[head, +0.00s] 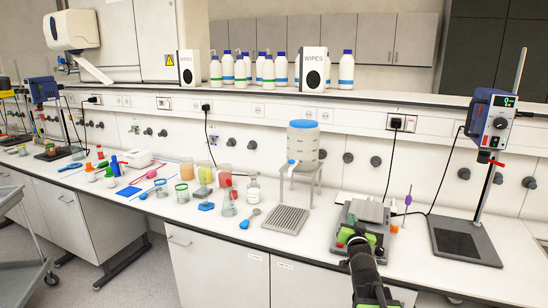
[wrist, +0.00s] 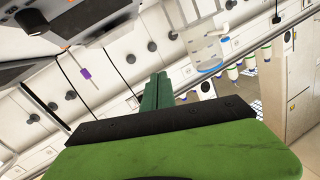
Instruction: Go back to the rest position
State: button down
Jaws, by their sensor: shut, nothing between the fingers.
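My gripper (wrist: 158,78) shows in the wrist view with its two green fingers pressed together and nothing between them. Its wide green and black body fills the bottom of that view. In the head view my dark arm rises from the bottom edge, right of centre, in front of a grey bench device (head: 370,212). The fingertips are hard to make out there. The white bench (head: 200,212) runs across the head view.
A water dispenser (head: 303,142) stands on a metal stand left of my arm. A stirrer stand (head: 462,240) is at the right. White bottles and wipes boxes (head: 314,70) line the shelf. A cart (head: 20,225) stands at far left.

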jog(key=s+a+f+n+g+y, duration=0.1)
jog(key=s+a+f+g, duration=0.1)
jog(key=a+f+g, duration=0.3)
jog(key=s+a+f+g, duration=0.1)
jog(key=s+a+f, duration=0.2)
jog(key=f, duration=0.5)
jog(key=s+a+f+n+g+y, duration=0.1)
jog(key=s+f+g, duration=0.4)
jog(key=s, duration=0.5)
jog(key=s+a+f+n+g, duration=0.2)
jog(key=s+f+g, duration=0.3)
jog(key=s, duration=0.5)
jog(key=shift+a+n+g+y, duration=0.15)
jog(key=shift+n+g+y, duration=0.2)
jog(key=shift+g, duration=0.35)
jog(key=c, duration=2.1)
grip_release()
jog(key=shift+s, duration=0.1)
jog(key=shift+c, duration=0.2)
